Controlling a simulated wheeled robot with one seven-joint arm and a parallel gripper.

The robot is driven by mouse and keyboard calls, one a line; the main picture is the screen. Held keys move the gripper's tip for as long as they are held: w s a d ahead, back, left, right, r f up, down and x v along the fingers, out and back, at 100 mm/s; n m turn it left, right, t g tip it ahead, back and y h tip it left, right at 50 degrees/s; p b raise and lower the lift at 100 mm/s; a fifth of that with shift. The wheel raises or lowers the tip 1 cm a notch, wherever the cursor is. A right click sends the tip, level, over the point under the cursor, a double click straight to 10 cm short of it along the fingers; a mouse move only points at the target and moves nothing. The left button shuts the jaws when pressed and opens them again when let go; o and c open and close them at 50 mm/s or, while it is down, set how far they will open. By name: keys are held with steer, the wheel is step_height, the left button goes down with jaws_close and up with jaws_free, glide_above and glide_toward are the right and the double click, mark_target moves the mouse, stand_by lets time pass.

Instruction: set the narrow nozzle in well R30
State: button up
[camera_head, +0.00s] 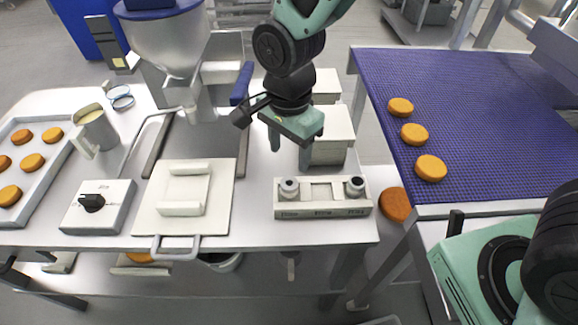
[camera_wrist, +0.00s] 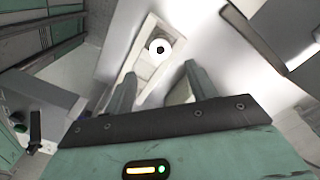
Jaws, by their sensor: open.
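A pale nozzle rack (camera_head: 322,210) stands near the front edge of the steel table, with small labels along its front too small to read surely. A light grey nozzle (camera_head: 289,187) sits at its left end and a nozzle with a darker top (camera_head: 355,185) at its right end. The middle well (camera_head: 321,192) looks empty. I cannot tell which nozzle is the narrow one. My gripper (camera_head: 290,157) is open and empty, behind and above the rack's left part. In the wrist view, one nozzle (camera_wrist: 158,47) shows in the rack beyond my spread fingers (camera_wrist: 160,88).
Pale boxes (camera_head: 332,135) stand right behind the gripper. A hopper machine (camera_head: 170,45), a white plate with handle (camera_head: 187,195) and a knob box (camera_head: 98,206) lie left. A blue conveyor (camera_head: 470,120) with orange rounds is right.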

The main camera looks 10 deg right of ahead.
steer(key=s+d+r+n, duration=0.2)
steer(key=s+r+n, duration=0.2)
steer(key=s+n, duration=0.4)
steer(key=s+d+r+n, duration=0.3)
steer(key=s+n, duration=0.5)
steer(key=n, duration=0.3)
steer(key=shift+r+y, duration=0.3)
steer(key=shift+r, duration=0.1)
